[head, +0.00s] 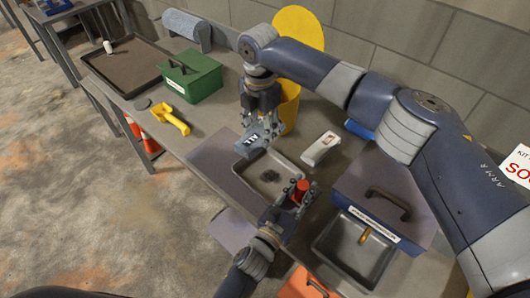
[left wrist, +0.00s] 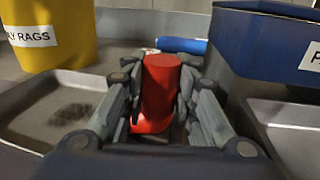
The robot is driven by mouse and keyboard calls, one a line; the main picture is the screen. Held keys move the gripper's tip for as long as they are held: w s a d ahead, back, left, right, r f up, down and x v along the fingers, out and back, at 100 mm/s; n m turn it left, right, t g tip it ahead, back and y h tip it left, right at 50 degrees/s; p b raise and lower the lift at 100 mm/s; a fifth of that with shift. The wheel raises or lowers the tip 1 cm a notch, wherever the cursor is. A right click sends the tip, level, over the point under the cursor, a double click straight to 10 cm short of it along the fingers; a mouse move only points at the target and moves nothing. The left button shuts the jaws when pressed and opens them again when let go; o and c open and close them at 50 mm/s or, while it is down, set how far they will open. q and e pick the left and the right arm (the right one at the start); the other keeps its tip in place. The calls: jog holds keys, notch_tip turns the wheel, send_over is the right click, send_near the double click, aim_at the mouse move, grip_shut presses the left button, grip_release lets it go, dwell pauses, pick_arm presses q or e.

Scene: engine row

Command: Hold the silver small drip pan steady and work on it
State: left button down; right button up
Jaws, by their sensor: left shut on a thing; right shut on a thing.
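The silver small drip pan (head: 245,180) lies on the bench with a dark patch on its floor; it also shows at the left of the left wrist view (left wrist: 25,128). My left gripper (head: 297,194) is at the pan's near right side, shut on a red cylinder-like thing (head: 301,187). That red thing stands between the fingers in the left wrist view (left wrist: 160,90). I cannot tell whether it touches the pan. My right gripper (head: 258,132) is at the pan's far left corner, shut on a grey thing with a label (head: 249,145). Its fingers partly hide this thing.
A yellow rag bin (head: 291,108) and a white labelled object (head: 320,148) stand behind the pan. A blue box (head: 380,195) and a second tray (head: 355,252) are at right. A green box (head: 190,78) and a yellow tool (head: 170,118) are at left.

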jog(key=m, duration=0.2)
jog(key=f+m, duration=0.1)
jog(key=m, duration=0.1)
jog(key=shift+s+d+f+m, duration=0.15)
jog(key=shift+d+f+m, duration=0.05)
jog(key=shift+m, duration=0.2)
jog(key=m, duration=0.2)
jog(key=f+m, duration=0.1)
jog(key=m, duration=0.1)
jog(key=shift+s+d+f+m, duration=0.15)
jog(key=shift+d+m, duration=0.05)
jog(key=shift+m, duration=0.2)
jog(key=m, duration=0.2)
jog(key=f+m, duration=0.1)
jog(key=m, duration=0.1)
jog(key=shift+s+d+m, duration=0.15)
jog(key=shift+d+m, duration=0.05)
jog(key=shift+m, duration=0.2)
jog(key=m, duration=0.2)
jog(key=f+m, duration=0.1)
jog(key=m, duration=0.1)
jog(key=shift+s+d, duration=0.15)
jog(key=shift+f, duration=4.45)
jog(key=shift+f, duration=0.55)
jog(key=shift+d, duration=0.1)
jog(key=shift+w+d+r, duration=0.1)
jog(key=shift+w+d, duration=0.25)
jog(key=shift+w, duration=0.2)
jog(key=shift+s+a, duration=0.5)
jog(key=shift+s, duration=0.1)
